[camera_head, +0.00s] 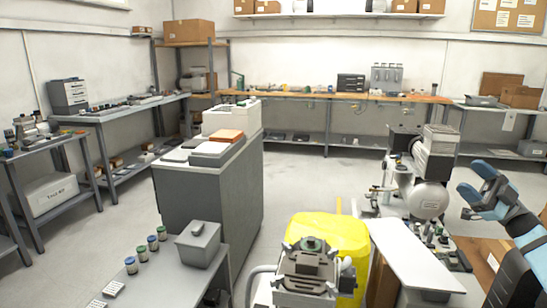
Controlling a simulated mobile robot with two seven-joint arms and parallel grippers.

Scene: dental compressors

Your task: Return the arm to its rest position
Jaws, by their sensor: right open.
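My right arm (524,240), blue and dark grey, comes in from the right edge. My right gripper (474,190) is open and points left, with nothing seen between its fingers. It is raised to the right of a compressor (428,185) with a rounded light-grey tank, apart from it in the picture. My left gripper and left arm are not in view.
A white board (410,255) lies below and left of the right gripper. A yellow bin (338,232) stands behind a grey machine (305,265). A grey cabinet (215,195) stands centre left. A side table (165,275) holds a grey box (198,245). Open floor (335,175) lies beyond.

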